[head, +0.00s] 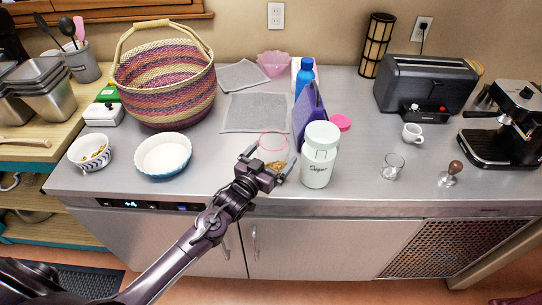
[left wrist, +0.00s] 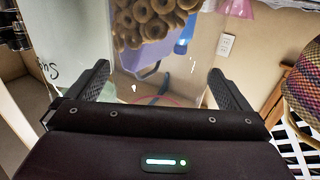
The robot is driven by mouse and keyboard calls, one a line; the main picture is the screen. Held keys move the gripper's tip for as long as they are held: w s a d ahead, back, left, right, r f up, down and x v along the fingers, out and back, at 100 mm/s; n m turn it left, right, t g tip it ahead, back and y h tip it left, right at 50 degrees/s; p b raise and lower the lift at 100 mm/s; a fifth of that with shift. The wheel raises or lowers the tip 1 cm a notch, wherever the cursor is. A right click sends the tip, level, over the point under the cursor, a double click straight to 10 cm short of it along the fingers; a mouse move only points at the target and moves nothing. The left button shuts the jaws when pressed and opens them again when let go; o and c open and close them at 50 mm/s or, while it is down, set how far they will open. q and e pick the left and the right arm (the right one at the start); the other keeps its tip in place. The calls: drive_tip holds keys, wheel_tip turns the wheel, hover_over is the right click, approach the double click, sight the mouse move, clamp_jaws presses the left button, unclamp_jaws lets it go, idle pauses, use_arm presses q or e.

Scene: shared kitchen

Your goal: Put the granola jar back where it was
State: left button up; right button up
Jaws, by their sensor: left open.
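A clear glass jar with a pink ring at its top (head: 273,144), which looks like the granola jar, stands on the counter just left of the white sugar canister (head: 319,158). Brown cereal shows low in it. My left gripper (head: 266,165) is open at the jar's front, with one finger on either side. In the left wrist view the jar (left wrist: 152,24), with ring-shaped cereal inside, lies between the open fingers (left wrist: 158,72). I cannot tell whether the fingers touch the glass. My right gripper is not in view.
A pink lid (head: 340,122) lies behind the canister, beside a purple upright item (head: 303,118). A grey cloth (head: 255,112) lies behind the jar. A blue-white dish (head: 163,156) and a bowl with food (head: 84,163) stand left. A small glass (head: 392,167) stands right. The counter's front edge is close.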

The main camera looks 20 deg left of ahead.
use_arm(q)
drive_tip(key=shift+r, duration=0.2)
drive_tip(key=shift+s+f, duration=0.15)
drive_tip(key=shift+s, duration=0.15)
drive_tip(key=b+v, duration=0.2)
drive_tip(key=v, duration=0.9)
drive_tip(key=shift+s, duration=0.25)
